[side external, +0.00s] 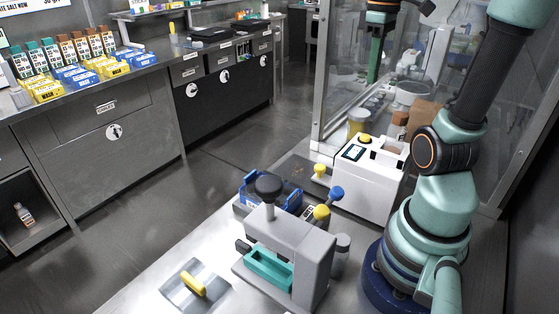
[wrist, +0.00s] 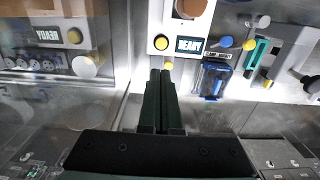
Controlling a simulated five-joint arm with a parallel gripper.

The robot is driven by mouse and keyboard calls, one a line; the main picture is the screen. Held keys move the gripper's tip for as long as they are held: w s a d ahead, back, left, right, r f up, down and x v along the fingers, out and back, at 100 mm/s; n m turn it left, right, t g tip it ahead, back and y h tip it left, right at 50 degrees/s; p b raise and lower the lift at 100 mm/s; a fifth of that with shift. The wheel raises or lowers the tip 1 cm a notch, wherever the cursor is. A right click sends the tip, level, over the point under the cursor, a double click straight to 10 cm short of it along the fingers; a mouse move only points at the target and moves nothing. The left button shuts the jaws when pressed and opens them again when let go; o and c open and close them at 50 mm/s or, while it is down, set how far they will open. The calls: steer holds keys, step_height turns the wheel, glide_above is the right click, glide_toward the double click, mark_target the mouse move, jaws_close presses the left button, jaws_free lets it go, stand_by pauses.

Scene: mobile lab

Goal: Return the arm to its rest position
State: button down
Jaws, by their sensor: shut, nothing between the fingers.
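My gripper (side external: 373,80) hangs at the top of the side external view, with its dark green fingers pointing down, high above the bench and apart from everything on it. In the wrist view its two fingers (wrist: 160,73) lie close together, shut and empty. My arm rises from its round base at the right of the side external view, and its upper part runs out of the frame.
A white machine (side external: 368,180) with a display and yellow button stands left of my base; its display reads READY in the wrist view. A grey press (side external: 297,243) with a teal tray and a blue rack (side external: 270,190) are nearer. A glass-walled enclosure (side external: 345,60) stands behind.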

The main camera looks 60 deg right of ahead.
steer(key=w+a+f+t, duration=0.2)
steer(key=w+a+t, duration=0.1)
steer(key=a, duration=0.7)
steer(key=w+a+f+t, duration=0.2)
steer(key=w+a+f, duration=0.1)
steer(key=a, duration=0.8)
steer(key=shift+w+t, duration=0.4)
steer(key=shift+w, duration=0.35)
steer(key=shift+r, duration=0.1)
stand_by(1.2)
step_height(320, 180, up, 6)
steer(key=g, duration=0.6)
glide_above(365, 136)
steer(key=shift+w+d, duration=0.2)
steer(key=shift+w, duration=0.05)
steer(key=f, duration=1.4)
steer(key=shift+s+a+f, duration=0.1)
steer(key=shift+s+a, duration=0.05)
steer(key=shift+s, duration=0.05)
